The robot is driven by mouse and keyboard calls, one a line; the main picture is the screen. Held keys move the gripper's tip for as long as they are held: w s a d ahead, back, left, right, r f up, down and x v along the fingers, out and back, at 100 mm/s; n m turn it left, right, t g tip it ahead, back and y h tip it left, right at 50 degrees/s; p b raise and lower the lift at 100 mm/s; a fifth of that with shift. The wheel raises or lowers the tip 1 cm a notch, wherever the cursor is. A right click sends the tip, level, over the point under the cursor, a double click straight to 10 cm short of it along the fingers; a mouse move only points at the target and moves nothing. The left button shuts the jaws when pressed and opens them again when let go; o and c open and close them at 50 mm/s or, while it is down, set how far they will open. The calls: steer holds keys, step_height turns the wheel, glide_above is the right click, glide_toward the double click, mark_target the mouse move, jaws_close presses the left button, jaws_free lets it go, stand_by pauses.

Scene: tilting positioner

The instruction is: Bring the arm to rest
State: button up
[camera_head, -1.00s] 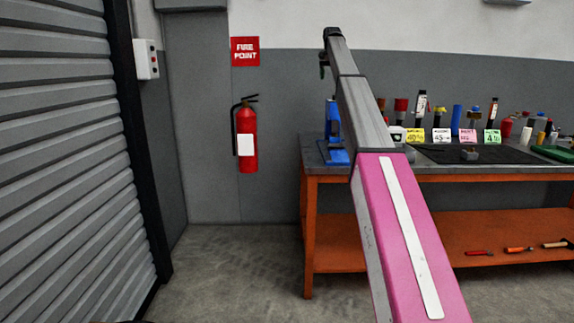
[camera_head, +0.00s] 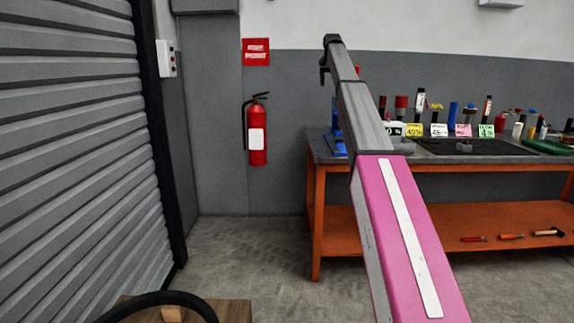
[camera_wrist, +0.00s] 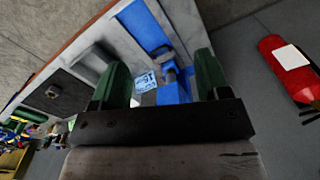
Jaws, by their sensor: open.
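My arm reaches forward from the lower right of the head view, with a pink link and grey links beyond it. My gripper (camera_wrist: 160,62) shows in the wrist view with its two green fingers spread wide apart and nothing held between them. Beyond the fingers is a blue device (camera_wrist: 174,85) on the bench. In the head view this blue device (camera_head: 338,147) is mostly hidden behind my arm. At that end of my arm, the gripper is too small to make out well.
An orange workbench (camera_head: 345,222) with bottles, labelled cards and a dark mat stands at right. Tools lie on its lower shelf. A fire extinguisher (camera_head: 257,132) hangs on the wall. A roller shutter (camera_head: 70,150) is at left. A wooden box (camera_head: 235,312) with a black hoop is at the bottom.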

steer(key=s+f+n, duration=0.1)
steer(key=s+f, duration=0.6)
steer(key=f, duration=0.7)
steer(key=s+f, duration=0.7)
steer(key=f, duration=0.7)
steer(key=s+f+n, duration=0.1)
steer(key=s+f, duration=0.6)
steer(key=f, duration=0.7)
steer(key=s+f, duration=0.8)
steer(key=s, duration=0.3)
steer(key=s+f+n, duration=0.1)
steer(key=s+f, duration=0.6)
steer(key=s, duration=0.4)
steer(key=s+a+f+n, duration=0.1)
steer(key=s+f, duration=0.7)
steer(key=s, duration=0.3)
steer(key=shift+s+f, duration=0.3)
steer(key=shift+s, duration=0.1)
